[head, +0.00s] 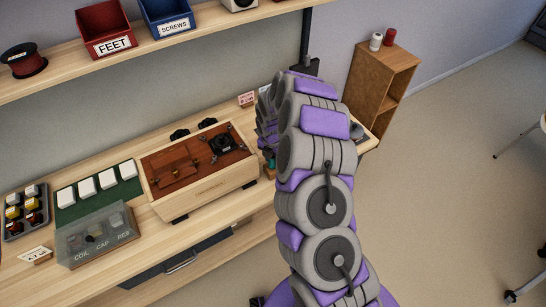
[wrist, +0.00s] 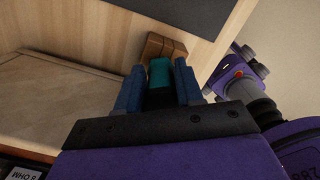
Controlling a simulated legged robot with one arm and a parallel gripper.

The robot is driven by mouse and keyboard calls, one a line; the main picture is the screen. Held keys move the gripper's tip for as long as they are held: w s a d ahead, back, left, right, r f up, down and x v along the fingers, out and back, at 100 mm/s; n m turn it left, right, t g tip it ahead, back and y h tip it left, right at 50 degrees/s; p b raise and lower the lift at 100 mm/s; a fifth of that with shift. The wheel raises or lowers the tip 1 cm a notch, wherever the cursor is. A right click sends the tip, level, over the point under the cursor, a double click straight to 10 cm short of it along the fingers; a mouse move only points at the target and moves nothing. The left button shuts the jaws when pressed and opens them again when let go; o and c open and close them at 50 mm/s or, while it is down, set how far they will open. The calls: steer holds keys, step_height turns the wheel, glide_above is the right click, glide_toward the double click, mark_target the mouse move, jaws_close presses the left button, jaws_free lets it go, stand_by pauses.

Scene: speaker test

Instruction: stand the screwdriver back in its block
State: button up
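The screwdriver's teal handle (wrist: 160,72) is between the two blue fingers of my gripper (wrist: 160,78), which look closed against its sides. A dark part of it shows nearer the palm; the shaft and tip are hidden. A small brown wooden block (wrist: 163,45) is directly beyond the handle on the pale wood surface. I cannot tell whether the screwdriver is seated in it. In the head view, my arm covers most of the gripper, with a small teal patch beside it at the bench's right part.
A wooden case (head: 200,188) stands on the bench left of my arm. Left of it are a green board with white boxes (head: 87,188), a clear-lidded organizer (head: 95,238) and a grey tray (head: 12,229). A shelf (head: 60,70) with bins runs above. A wooden cabinet (head: 372,85) stands behind right.

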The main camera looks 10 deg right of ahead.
steer(key=o, duration=0.5)
steer(key=shift+c, duration=0.2)
step_height(320, 180, up, 16)
steer(key=p, duration=0.2)
steer(key=s+a+r+m, duration=0.3)
steer(key=s+r+m, duration=0.3)
steer(key=s+r, duration=0.4)
steer(key=s+d+r+m+g+b, duration=0.1)
steer(key=s+m, duration=0.9)
steer(key=s, duration=0.6)
steer(key=s+d+r+m+g+b, duration=0.1)
steer(key=s+r+m, duration=0.1)
steer(key=s+m, duration=0.9)
steer(key=s, duration=0.5)
steer(key=shift+s+d+m+b, duration=0.25)
steer(key=shift+s+m+b, duration=0.05)
steer(key=shift+b, duration=0.05)
